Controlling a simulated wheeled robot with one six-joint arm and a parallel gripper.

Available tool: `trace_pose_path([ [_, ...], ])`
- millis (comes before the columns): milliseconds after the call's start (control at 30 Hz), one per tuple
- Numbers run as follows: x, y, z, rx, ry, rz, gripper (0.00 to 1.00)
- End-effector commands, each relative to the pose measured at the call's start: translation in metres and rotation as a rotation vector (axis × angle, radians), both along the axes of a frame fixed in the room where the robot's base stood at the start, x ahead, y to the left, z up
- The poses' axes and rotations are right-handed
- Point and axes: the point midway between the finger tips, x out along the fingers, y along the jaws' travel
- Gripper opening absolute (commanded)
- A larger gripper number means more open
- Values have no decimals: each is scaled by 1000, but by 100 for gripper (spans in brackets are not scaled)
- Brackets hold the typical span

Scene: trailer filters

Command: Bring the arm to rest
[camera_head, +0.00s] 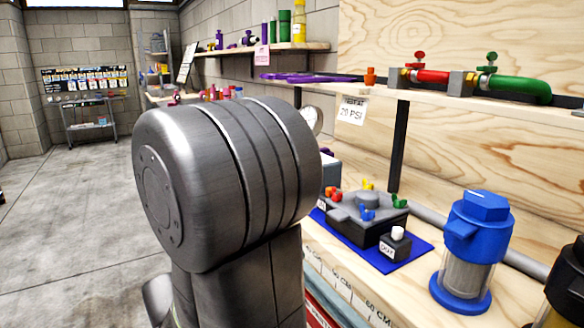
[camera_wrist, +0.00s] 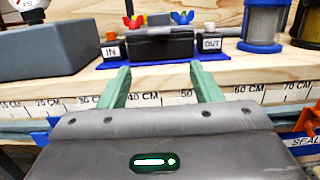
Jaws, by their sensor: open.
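My gripper (camera_wrist: 163,86) shows in the wrist view with its two green fingers spread apart and nothing between them. Its fingers point at the front edge of the wooden bench (camera_wrist: 80,88), toward a black manifold block (camera_wrist: 160,46) with coloured valves. I cannot tell whether the fingertips touch the bench edge. In the head view my grey arm link (camera_head: 228,170) fills the middle and hides part of the bench; the gripper itself is not seen there.
On the bench, the black manifold (camera_head: 350,222) sits on a blue mat (camera_head: 412,248), beside a blue-capped filter (camera_head: 470,250). A shelf (camera_head: 440,95) above holds red and green valves. A grey box (camera_wrist: 50,50) stands left in the wrist view. Open floor (camera_head: 70,220) lies left.

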Motion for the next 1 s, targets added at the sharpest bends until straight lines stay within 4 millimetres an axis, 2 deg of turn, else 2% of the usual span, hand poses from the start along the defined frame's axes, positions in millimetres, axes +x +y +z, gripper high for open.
trace_pose_path([
  [1000, 49, -85, 13, 0, -5, -2, 58],
])
